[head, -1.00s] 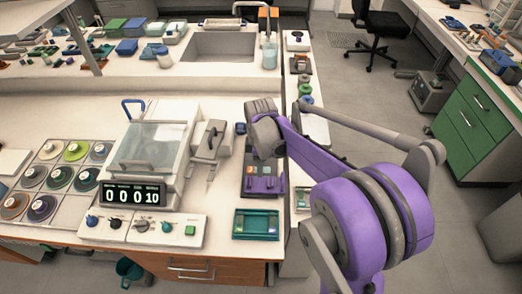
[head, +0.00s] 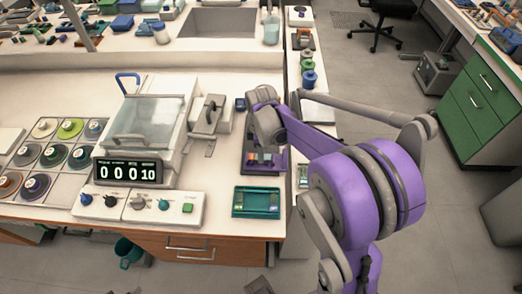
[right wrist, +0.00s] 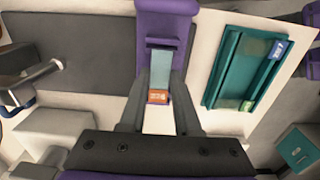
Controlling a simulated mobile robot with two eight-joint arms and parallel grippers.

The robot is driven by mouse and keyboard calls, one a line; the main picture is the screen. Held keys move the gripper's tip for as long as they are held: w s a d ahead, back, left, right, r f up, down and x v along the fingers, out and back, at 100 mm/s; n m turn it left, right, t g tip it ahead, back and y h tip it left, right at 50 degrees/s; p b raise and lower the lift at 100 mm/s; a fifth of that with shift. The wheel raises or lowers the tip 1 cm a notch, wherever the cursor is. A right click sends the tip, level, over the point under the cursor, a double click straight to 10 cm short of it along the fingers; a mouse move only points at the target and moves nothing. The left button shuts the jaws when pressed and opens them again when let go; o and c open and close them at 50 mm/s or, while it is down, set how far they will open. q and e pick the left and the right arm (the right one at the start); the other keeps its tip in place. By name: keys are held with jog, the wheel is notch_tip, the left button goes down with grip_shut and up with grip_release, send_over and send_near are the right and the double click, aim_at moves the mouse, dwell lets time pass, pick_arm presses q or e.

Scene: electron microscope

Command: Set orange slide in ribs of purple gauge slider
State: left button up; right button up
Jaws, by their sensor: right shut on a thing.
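The orange slide, a clear glass strip (right wrist: 160,72) with an orange label (right wrist: 158,97), is between the fingers of my right gripper (right wrist: 161,82) in the right wrist view. The gripper is shut on it. The purple gauge slider (right wrist: 165,25) is just beyond the fingertips, and the slide's far end overlaps it in this view. I cannot tell whether the slide sits in the ribs or above them. In the head view the purple gauge (head: 277,163) is partly hidden under my right gripper (head: 262,148). My left gripper is not in view.
A teal tray (head: 256,215) with slides lies in front of the gauge, near the bench edge. A clear-lidded box (head: 150,122), a control panel with a digital display (head: 128,172) and round reels (head: 53,155) stand to the left.

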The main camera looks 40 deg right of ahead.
jog(key=shift+f, duration=0.3)
dwell(0.8)
jog(key=o, duration=0.9)
jog(key=shift+r, duration=0.1)
notch_tip(320, 180, up, 11)
jog(key=shift+f+p, duration=0.2)
jog(key=shift+p, duration=0.15)
dwell(0.4)
